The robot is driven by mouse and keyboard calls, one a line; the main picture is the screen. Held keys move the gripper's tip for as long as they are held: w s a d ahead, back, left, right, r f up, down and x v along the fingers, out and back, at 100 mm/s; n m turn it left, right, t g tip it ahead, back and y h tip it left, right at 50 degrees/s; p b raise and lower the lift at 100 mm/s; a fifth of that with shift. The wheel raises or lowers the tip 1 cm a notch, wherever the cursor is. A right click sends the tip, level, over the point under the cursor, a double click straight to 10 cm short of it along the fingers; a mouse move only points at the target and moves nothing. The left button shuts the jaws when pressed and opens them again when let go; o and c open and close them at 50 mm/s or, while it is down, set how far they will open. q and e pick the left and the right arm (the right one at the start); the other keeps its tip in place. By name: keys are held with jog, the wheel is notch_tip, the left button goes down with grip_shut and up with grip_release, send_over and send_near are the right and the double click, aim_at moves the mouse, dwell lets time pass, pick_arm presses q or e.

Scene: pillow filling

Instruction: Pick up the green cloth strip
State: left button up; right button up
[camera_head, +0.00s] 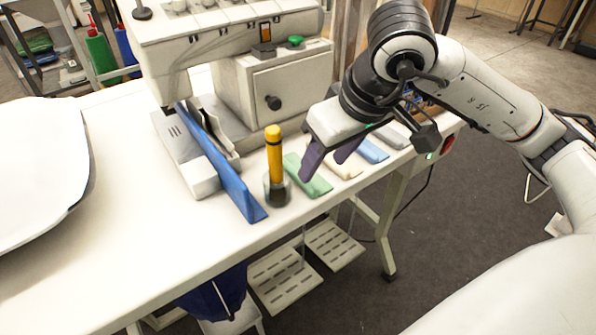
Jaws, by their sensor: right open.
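The green cloth strip (308,177) lies on the white table, to the right of a yellow-topped tool in a dark holder. My right gripper (328,166) comes in from the upper right, with its two dark fingers pointing down and spread apart. It is open and empty. One finger overlaps the right side of the green strip in the picture. I cannot tell whether it touches the strip. My left gripper is not in view.
A cream strip (346,168), a blue strip (372,151) and a grey strip (393,136) lie to the right. The yellow-topped tool (274,160) stands close by on the left. A sewing machine (270,90) stands behind. The table (130,240) is bare at front left.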

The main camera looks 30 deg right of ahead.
aim_at(313, 183)
jog(key=x, duration=0.5)
jog(key=shift+s+f, duration=0.1)
jog(key=shift+f, duration=0.15)
jog(key=c, duration=0.8)
jog(key=shift+r, duration=0.15)
